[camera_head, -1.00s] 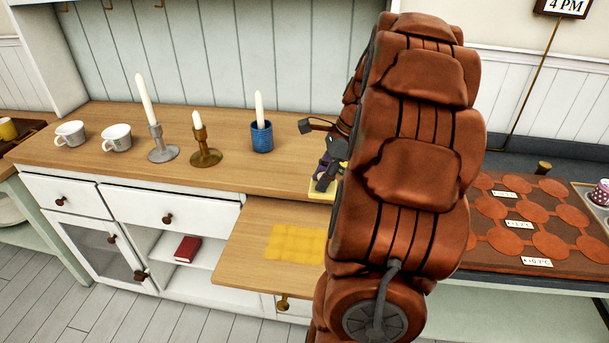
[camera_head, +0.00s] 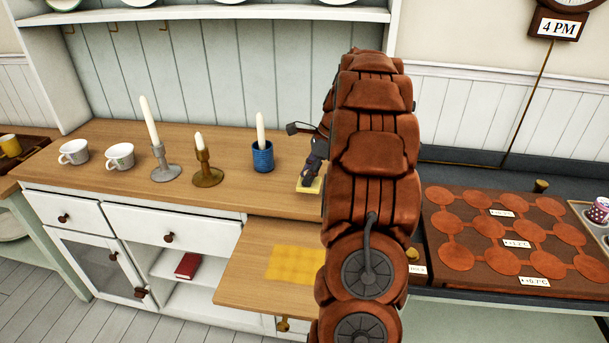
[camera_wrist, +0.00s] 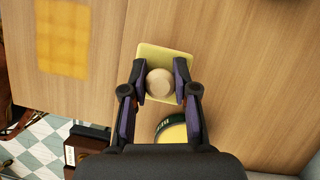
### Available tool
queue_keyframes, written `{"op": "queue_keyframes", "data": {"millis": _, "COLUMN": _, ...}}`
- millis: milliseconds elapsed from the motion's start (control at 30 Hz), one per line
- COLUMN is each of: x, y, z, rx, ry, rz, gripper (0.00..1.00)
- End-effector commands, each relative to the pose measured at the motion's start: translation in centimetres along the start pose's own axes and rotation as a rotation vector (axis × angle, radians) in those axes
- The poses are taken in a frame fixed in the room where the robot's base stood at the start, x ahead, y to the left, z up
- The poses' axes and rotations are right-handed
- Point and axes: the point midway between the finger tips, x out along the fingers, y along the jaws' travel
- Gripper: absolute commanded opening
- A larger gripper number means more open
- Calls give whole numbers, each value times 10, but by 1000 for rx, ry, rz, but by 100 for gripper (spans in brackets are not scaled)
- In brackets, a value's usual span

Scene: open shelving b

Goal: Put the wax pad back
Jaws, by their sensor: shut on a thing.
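The wax pad is a pale yellow square (camera_wrist: 150,55) with a round wooden knob (camera_wrist: 161,84) on top. My gripper (camera_wrist: 160,88) is shut on the knob, with one finger on each side of it. In the head view, the pad (camera_head: 307,187) shows under my gripper (camera_head: 314,170), over the front part of the wooden counter. I cannot tell whether it touches the counter. A yellow gridded patch (camera_head: 296,263) lies on the lower pull-out board (camera_head: 245,265); it also shows in the wrist view (camera_wrist: 62,38). My arm hides part of the board and counter.
A blue cup with a candle (camera_head: 262,157), two candlesticks (camera_head: 207,168) (camera_head: 160,165) and two white cups (camera_head: 119,156) (camera_head: 74,152) stand to the left. A round yellow-topped thing with a green rim (camera_wrist: 173,130) is partly hidden below my gripper. A brown board (camera_head: 505,235) lies right.

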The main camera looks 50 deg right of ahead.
Motion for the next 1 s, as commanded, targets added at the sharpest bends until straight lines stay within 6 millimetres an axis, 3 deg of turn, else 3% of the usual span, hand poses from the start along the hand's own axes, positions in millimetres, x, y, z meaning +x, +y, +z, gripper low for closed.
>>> {"op": "queue_keyframes", "data": {"millis": 100, "x": 0, "y": -16, "z": 3, "rx": -3, "ry": 1, "rz": -5, "gripper": 0}}
{"op": "queue_keyframes", "data": {"millis": 300, "x": 4, "y": -29, "z": 4, "rx": 0, "ry": 0, "rz": -2, "gripper": 0}}
{"op": "queue_keyframes", "data": {"millis": 600, "x": 4, "y": -37, "z": 6, "rx": -2, "ry": 1, "rz": -4, "gripper": 0}}
{"op": "queue_keyframes", "data": {"millis": 1000, "x": 37, "y": -36, "z": -8, "rx": -1, "ry": 0, "rz": -3, "gripper": 0}}
